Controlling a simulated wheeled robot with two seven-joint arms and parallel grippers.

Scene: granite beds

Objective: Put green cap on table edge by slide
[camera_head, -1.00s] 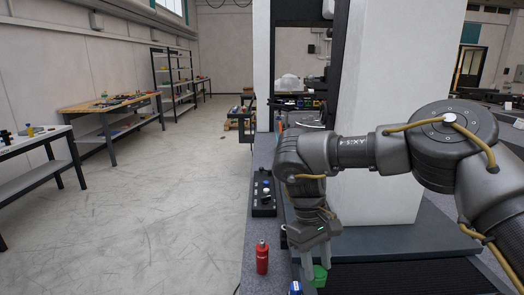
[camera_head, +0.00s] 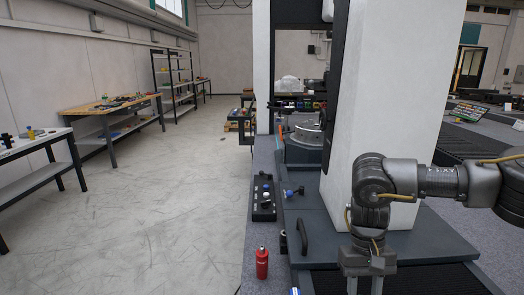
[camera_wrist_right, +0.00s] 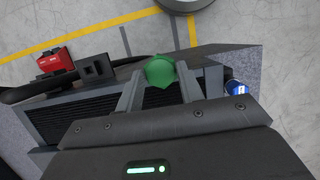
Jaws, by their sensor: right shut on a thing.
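The green cap (camera_wrist_right: 160,71) sits between the two fingertips of my right gripper in the right wrist view. My right gripper (camera_wrist_right: 158,84) is shut on it. In the head view my right gripper (camera_head: 364,286) points down at the bottom edge, over the black ridged cover of the slide (camera_head: 425,280), and the cap is not visible there. The ridged cover also shows under the fingers in the wrist view (camera_wrist_right: 95,112). The grey granite table edge (camera_head: 252,222) runs left of the slide. My left gripper is not in view.
A red bottle (camera_head: 262,263) stands on the table edge, with a black control box (camera_head: 263,198) behind it. A blue object (camera_head: 295,291) is cut off below. A black handle (camera_head: 302,237) and a white column (camera_head: 385,130) stand close by. Open floor lies left.

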